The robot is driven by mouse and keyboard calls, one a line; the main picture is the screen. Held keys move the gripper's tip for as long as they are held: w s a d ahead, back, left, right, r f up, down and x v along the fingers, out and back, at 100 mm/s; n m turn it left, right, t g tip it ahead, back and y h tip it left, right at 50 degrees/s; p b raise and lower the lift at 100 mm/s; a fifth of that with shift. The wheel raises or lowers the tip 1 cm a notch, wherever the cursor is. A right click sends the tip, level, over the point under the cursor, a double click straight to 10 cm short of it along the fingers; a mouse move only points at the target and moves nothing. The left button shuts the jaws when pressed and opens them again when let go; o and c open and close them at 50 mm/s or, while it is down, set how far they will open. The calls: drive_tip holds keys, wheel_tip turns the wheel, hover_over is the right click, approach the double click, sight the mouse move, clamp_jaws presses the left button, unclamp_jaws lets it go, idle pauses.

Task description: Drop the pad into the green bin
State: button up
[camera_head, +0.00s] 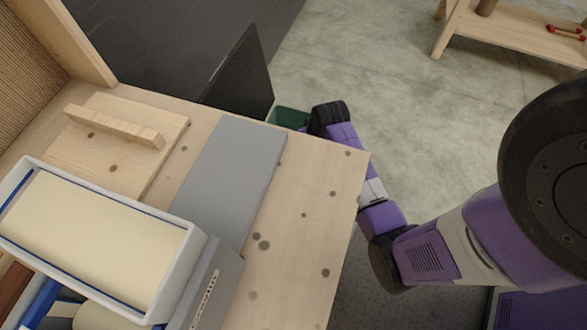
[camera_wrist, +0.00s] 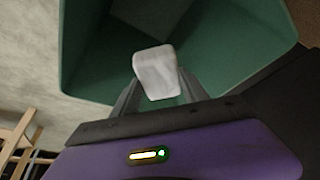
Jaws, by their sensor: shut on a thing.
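The pad (camera_wrist: 157,72) is a small white block in the wrist view. My gripper (camera_wrist: 156,90) is shut on it, with a dark finger on each side. The green bin (camera_wrist: 225,55) fills much of the wrist view around and behind the pad, and the pad shows against its open inside. I cannot tell how far below the rim the pad is. In the head view only a small part of the green bin (camera_head: 287,117) shows past the table's far edge. My arm hides the rest there, and the pad and fingers are hidden too.
A wooden table (camera_head: 305,215) holds a grey box (camera_head: 228,170), a white tray (camera_head: 185,262) with a cream block, and a board with a wooden handle (camera_head: 115,127). A dark panel (camera_head: 243,80) stands beside the bin. A wooden bench (camera_head: 510,38) stands at the back right, with open floor before it.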

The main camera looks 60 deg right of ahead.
drive_tip(key=o, duration=1.4)
drive_tip(key=shift+r, duration=0.15)
drive_tip(key=p+v, duration=0.2)
drive_tip(key=v, duration=0.5)
drive_tip(key=shift+s+a+r, duration=0.15)
drive_tip(key=shift+r, duration=0.1)
